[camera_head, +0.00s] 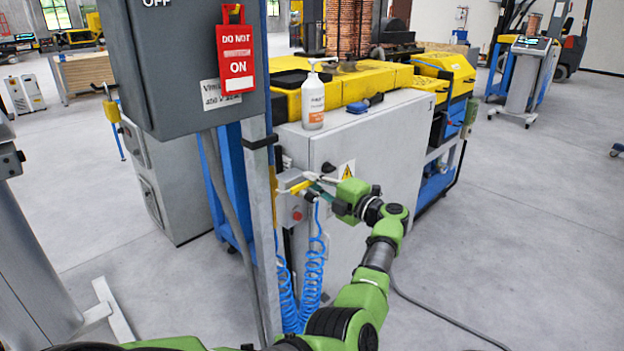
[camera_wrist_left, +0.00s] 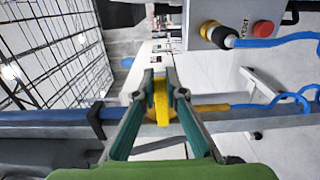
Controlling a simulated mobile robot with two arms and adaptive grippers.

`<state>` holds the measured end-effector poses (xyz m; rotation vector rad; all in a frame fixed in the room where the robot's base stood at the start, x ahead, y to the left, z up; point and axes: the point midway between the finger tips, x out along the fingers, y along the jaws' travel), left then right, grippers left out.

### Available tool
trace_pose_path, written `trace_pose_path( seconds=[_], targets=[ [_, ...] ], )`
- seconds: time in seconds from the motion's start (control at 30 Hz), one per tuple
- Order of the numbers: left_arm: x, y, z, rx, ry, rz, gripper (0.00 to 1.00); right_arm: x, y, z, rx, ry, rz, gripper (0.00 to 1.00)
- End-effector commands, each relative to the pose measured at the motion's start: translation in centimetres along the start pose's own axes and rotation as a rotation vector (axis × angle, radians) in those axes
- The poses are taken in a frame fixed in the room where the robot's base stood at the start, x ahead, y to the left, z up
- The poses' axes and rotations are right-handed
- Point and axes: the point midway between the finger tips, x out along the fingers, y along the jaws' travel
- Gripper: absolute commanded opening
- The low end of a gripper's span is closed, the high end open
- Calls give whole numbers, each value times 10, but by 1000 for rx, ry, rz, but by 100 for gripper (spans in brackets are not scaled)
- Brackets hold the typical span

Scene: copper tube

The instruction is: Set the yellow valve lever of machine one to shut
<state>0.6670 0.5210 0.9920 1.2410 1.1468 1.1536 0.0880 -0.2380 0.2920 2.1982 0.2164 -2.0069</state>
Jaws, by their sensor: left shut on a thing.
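The yellow valve lever (camera_head: 299,187) is at the front corner of the grey machine, by a small grey box with a red button (camera_head: 297,214). In the left wrist view the lever (camera_wrist_left: 161,101) stands between my two fingertips. My left gripper (camera_head: 314,189) is shut on it, reaching in from the right in the head view. The left gripper (camera_wrist_left: 161,90) hides part of the valve, and I cannot tell the lever's exact angle. My right gripper is out of view.
A grey switch box with a red tag (camera_head: 235,55) hangs on a post left of the valve. Blue coiled hoses (camera_head: 312,275) hang below. A white bottle (camera_head: 313,98) stands on the machine cabinet (camera_head: 385,150).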

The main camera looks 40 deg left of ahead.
Motion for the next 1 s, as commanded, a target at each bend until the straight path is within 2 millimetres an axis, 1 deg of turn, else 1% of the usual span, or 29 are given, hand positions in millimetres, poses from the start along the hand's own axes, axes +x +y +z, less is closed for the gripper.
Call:
trace_pose_path(
  seconds=[0.53,0.57,0.6,0.87,1.0],
  targets=[
    [1,-1,-1,24,1,3,0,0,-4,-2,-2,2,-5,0],
    [1,-1,-1,24,1,3,19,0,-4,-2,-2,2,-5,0],
    [1,-1,-1,24,1,3,29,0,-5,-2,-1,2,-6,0],
    [1,-2,0,22,1,2,29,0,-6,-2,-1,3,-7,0],
    [-4,-2,0,21,0,1,29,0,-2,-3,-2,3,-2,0]
  ],
)
